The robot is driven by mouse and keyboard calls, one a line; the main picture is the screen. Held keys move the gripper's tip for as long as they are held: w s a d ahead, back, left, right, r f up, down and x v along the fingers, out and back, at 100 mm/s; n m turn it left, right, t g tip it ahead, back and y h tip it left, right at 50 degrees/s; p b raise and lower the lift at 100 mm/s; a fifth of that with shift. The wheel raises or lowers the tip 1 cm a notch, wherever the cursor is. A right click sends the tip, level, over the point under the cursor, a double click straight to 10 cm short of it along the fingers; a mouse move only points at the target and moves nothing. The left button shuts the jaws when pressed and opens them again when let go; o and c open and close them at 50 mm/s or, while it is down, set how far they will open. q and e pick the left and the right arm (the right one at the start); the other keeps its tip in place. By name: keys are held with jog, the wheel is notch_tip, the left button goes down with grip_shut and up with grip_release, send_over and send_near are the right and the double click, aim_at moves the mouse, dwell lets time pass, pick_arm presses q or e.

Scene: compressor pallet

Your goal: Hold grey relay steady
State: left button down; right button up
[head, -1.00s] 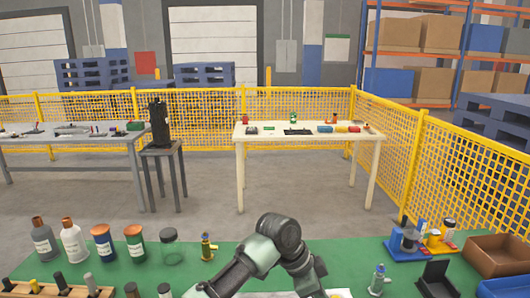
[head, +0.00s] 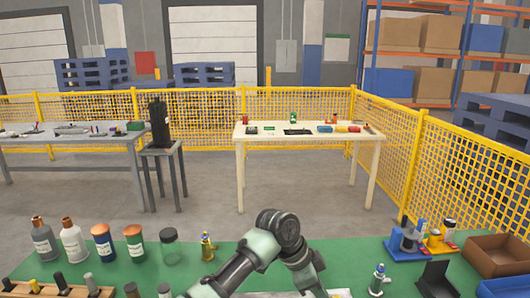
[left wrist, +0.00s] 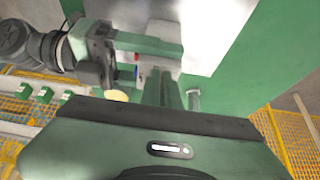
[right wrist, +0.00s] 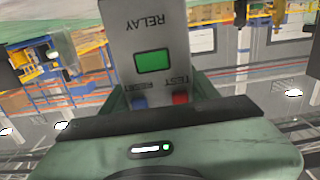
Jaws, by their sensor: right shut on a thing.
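The grey relay (right wrist: 150,20) is in the right wrist view, with RELAY lettering, a green window and blue and red buttons, its lettering upside down. My right gripper (right wrist: 160,98) is shut on it, one finger at each side. In the left wrist view the relay (left wrist: 147,68) shows partly, between the right gripper's fingers. My left gripper (left wrist: 164,88) has its fingers together, close below the relay in that picture; whether they touch it I cannot tell. In the head view neither gripper's fingertips nor the relay can be made out.
The green bench top (head: 335,255) carries several bottles and jars (head: 103,243) at the left, a small brass-coloured fitting (head: 207,246), a blue fixture (head: 410,240) and a brown bin (head: 498,255) at the right. Yellow fencing (head: 455,165) and a cream table (head: 300,133) stand beyond.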

pick_arm(q)
jog(key=shift+r, duration=0.1)
pick_arm(e)
jog(key=shift+a, duration=0.15)
pick_arm(q)
jog(key=r, duration=0.6)
jog(key=shift+a, duration=0.35)
pick_arm(e)
jog(key=o, duration=1.9)
jog(key=shift+c, duration=0.2)
